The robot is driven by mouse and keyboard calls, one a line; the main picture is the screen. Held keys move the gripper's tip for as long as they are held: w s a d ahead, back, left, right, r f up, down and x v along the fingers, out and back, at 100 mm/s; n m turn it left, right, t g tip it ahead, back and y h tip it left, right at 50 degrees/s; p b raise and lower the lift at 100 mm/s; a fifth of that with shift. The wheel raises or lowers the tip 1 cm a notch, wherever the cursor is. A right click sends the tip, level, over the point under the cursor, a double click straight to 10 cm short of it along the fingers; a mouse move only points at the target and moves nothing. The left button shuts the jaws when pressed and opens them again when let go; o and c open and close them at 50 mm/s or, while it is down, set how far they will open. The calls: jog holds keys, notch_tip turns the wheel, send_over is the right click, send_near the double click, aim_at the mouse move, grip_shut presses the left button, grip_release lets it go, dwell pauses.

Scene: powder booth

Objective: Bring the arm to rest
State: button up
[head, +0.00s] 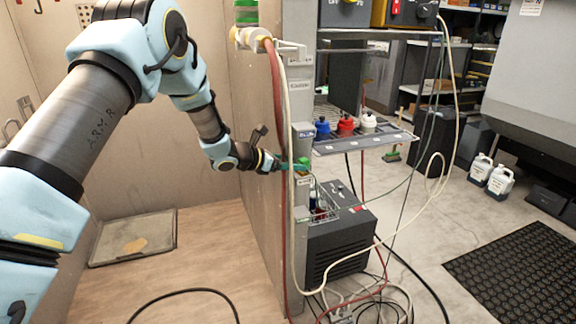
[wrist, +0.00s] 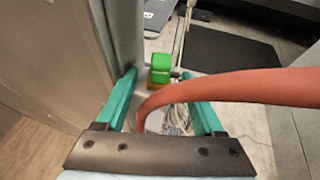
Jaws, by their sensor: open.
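My arm reaches from the left across the booth opening to the grey post (head: 303,100). My gripper (head: 291,166) is at the post, its teal fingers next to a small green block (head: 303,163). In the wrist view my gripper (wrist: 160,76) is open, with the green block (wrist: 160,65) ahead between the fingertips. I cannot tell whether they touch it. A thick red hose (wrist: 235,88) crosses in front of the right finger and bends down between the fingers. It also hangs along the post in the head view (head: 276,90).
A shelf with blue, red and white-capped containers (head: 346,126) juts from the post. Below stands a dark grey machine (head: 340,245) with loose cables and hoses around it. A flat tray (head: 134,238) lies on the booth floor. White jugs (head: 499,182) and a black mat (head: 520,270) are at right.

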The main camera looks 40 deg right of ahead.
jog(key=shift+s+a, duration=0.1)
jog(key=shift+a, duration=0.05)
jog(key=w+a+r+m+y, duration=0.1)
jog(key=w+a+m+y, duration=0.1)
jog(key=a, duration=0.6)
jog(key=w+a+r+m+y, duration=0.1)
jog(key=a+r+m, duration=0.15)
jog(key=a, duration=0.55)
jog(key=s+a+r+m+t+y, duration=0.1)
jog(key=s+a+m+y, duration=0.1)
jog(key=a, duration=1.2)
jog(key=s+a+r+m+t+y, duration=0.1)
jog(key=a+m+y, duration=0.3)
jog(key=a, duration=1.1)
jog(key=s+a+r+m+t+y, duration=0.1)
jog(key=s+a+m+y, duration=0.3)
jog(key=a, duration=1.1)
jog(key=r+m, duration=0.1)
jog(key=m, duration=0.2)
jog(key=shift+a+t, duration=0.25)
jog(key=shift+t, duration=0.05)
